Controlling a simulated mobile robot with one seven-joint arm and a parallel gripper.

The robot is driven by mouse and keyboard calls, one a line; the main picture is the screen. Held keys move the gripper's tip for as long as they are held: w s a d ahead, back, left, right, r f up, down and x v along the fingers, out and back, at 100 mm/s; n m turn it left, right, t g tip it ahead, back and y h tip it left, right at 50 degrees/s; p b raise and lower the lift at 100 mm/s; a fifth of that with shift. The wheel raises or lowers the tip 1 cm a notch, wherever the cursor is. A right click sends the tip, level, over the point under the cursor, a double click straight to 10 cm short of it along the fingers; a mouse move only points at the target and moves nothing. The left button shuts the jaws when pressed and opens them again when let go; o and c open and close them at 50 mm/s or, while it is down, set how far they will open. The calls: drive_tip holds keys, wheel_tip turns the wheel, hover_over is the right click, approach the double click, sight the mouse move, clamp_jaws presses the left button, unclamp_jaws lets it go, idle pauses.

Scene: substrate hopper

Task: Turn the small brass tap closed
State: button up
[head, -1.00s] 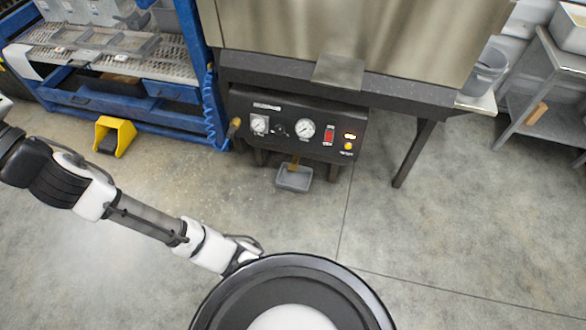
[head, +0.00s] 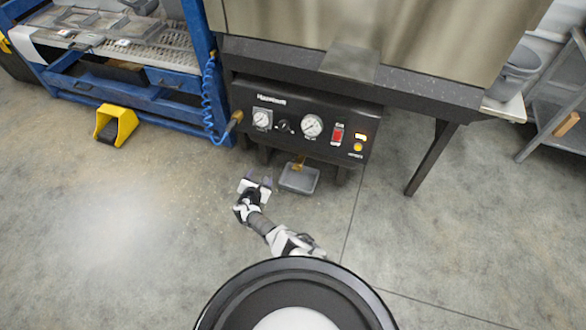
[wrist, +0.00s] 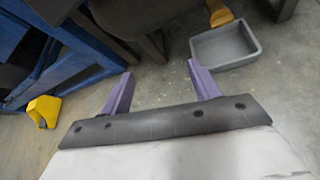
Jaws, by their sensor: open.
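A small brass tap (head: 299,161) hangs under the black control panel, above a grey drip tray on the floor. In the wrist view its lower part (wrist: 219,12) shows at the top edge, above the tray; its handle cannot be made out. My gripper (head: 257,182) is low in front of the panel, left of the tap and tray and apart from both. In the wrist view its two purple fingers (wrist: 160,72) are spread, with only floor between them.
The grey tray (head: 299,180) also shows in the wrist view (wrist: 225,45). The black panel (head: 300,125) has gauges, a red switch and a brass hose fitting (head: 235,121) at its left. A yellow foot pedal (head: 115,124) stands left. The floor in front is clear.

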sight(297, 170)
drive_tip(key=d+f+n+h, duration=0.2)
drive_tip(key=d+f+h, duration=0.15)
drive_tip(key=d, duration=0.65)
drive_tip(key=shift+y, duration=0.45)
drive_tip(key=b+x, duration=0.8)
drive_tip(key=f+b+x, duration=0.1)
drive_tip(key=b+x, duration=0.3)
drive_tip(key=shift+s+d, duration=0.2)
drive_tip(key=shift+w+d+b, duration=0.2)
drive_tip(key=shift+w+b, duration=0.5)
drive_tip(key=shift+b, duration=0.15)
drive_tip(key=c, duration=1)
drive_tip(key=shift+d+f+m+y, duration=0.1)
drive_tip(key=shift+f+m+y, duration=0.1)
drive_tip(key=shift+m+y, duration=0.6)
drive_tip(key=shift+r+m, duration=0.15)
drive_tip(key=shift+m, duration=0.25)
